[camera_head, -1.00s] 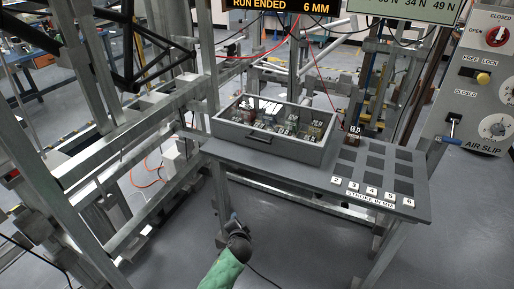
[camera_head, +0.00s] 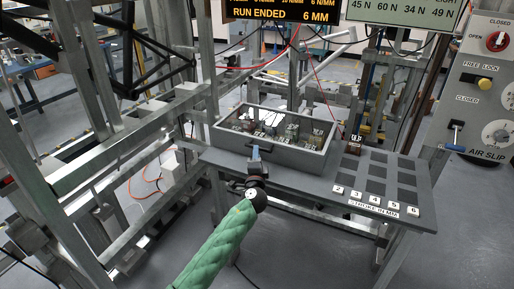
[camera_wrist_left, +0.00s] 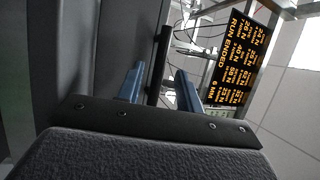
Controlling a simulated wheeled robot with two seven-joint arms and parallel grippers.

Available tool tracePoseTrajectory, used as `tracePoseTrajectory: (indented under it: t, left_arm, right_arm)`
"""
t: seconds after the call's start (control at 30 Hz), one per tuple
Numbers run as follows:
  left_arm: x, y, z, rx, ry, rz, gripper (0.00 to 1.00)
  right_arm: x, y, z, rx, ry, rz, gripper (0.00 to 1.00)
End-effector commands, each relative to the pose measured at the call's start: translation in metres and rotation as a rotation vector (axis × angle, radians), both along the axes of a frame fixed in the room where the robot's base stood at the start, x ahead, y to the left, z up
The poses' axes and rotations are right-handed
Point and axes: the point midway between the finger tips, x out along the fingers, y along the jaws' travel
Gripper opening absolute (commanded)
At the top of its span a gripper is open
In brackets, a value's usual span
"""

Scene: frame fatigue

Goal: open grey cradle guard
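A grey case, seemingly the cradle guard (camera_head: 300,160), sits at the left of the grey table, its top framed and showing several labelled items inside. It looks closed. A dark bar handle (camera_wrist_left: 158,65) belongs to its front; in the head view it is mostly hidden by my gripper. My left gripper (camera_head: 254,152) is at the middle of the case front. In the left wrist view its two blue fingers (camera_wrist_left: 159,88) are apart, with the dark bar between them. Contact cannot be told. My right gripper is not in view.
The grey table (camera_head: 420,217) has several dark recesses and numbered white labels. A small dark block (camera_head: 354,146) stands right of the case. A control panel (camera_head: 482,90) with a blue-handled lever is at the right. Steel frame beams (camera_head: 130,145) stand close on the left.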

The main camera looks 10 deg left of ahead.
Motion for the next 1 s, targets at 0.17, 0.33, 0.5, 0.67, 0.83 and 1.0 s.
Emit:
tracePoseTrajectory:
  t: [0.17,0.33,0.5,0.67,0.83,1.0]
  left_arm:
    - [0.025,0.003,0.006,0.0,0.001,0.0,0.36]
    - [0.038,0.004,0.008,-0.001,0.002,0.001,0.36]
    - [0.042,0.005,0.008,-0.001,0.002,0.001,0.36]
    - [0.042,0.005,0.008,-0.001,0.002,0.001,0.36]
    - [0.041,0.005,0.008,-0.001,0.002,0.001,0.09]
    - [0.041,0.005,0.008,-0.001,0.002,0.001,0.0]
  right_arm:
    - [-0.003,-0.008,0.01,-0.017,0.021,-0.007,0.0]
    - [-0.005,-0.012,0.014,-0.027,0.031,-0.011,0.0]
    - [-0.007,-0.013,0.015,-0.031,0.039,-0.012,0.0]
    - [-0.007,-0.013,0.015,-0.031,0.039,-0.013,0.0]
    - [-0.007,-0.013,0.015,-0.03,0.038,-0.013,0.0]
    - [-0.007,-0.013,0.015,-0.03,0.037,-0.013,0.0]
